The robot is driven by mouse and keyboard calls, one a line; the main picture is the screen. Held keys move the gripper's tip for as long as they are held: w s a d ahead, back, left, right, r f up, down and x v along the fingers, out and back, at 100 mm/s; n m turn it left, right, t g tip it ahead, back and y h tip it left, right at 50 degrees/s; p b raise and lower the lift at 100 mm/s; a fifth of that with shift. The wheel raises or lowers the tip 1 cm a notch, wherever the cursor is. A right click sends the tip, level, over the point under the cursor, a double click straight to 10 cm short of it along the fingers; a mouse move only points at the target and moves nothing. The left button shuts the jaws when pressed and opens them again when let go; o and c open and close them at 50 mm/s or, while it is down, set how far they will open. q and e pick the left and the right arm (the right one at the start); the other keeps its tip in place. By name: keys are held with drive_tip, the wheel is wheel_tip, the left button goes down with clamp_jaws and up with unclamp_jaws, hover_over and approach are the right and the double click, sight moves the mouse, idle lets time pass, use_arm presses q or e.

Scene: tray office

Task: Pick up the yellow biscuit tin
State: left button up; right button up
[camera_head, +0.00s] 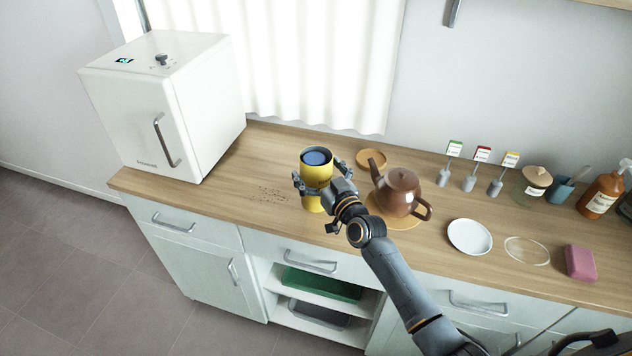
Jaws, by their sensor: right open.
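The yellow biscuit tin (315,171) stands upright on the wooden counter, left of the brown teapot. It is a tall cylinder with a dark rim and a blue top. My right gripper (316,181) is at the tin, with one finger on its left side and the other on its right side. The jaws are open around it, and part of the tin's front is hidden behind the gripper. I cannot tell whether the fingers touch it. My left gripper does not show.
The brown teapot (399,192) on a round mat stands close to the right of the gripper. A white mini fridge (165,105) stands at the left end. A white plate (469,237), a pink block (580,262) and a soap bottle (600,194) are farther right. Crumbs (270,194) lie left of the tin.

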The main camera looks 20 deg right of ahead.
drive_tip(key=c, duration=1.4)
drive_tip(key=shift+w+r, duration=0.1)
drive_tip(key=shift+c, duration=1.4)
